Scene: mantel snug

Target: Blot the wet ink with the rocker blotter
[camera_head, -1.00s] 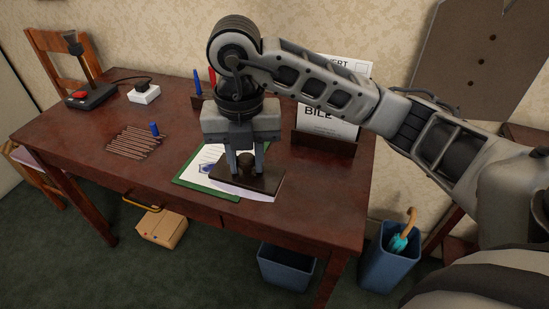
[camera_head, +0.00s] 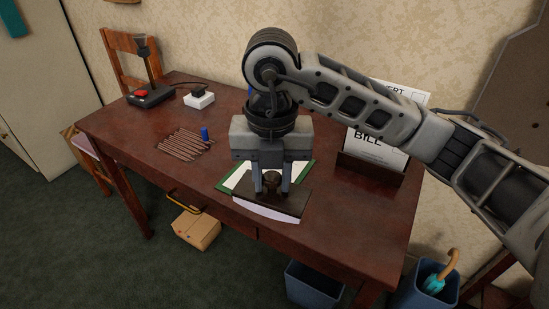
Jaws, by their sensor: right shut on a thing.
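My right gripper (camera_head: 271,185) points down over the desk and is shut on the dark knob of the rocker blotter (camera_head: 290,200). The blotter has a flat dark top and a pale curved underside, and sits over the near right part of a sheet of paper on a green board (camera_head: 224,187). I cannot tell whether its underside touches the paper. The wet ink is hidden behind the gripper and blotter. My left gripper is not in view.
A dark holder with a BILL sheet (camera_head: 372,168) stands right of the blotter. Several thin brown rods (camera_head: 183,146) and a blue cylinder (camera_head: 204,134) lie to the left.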

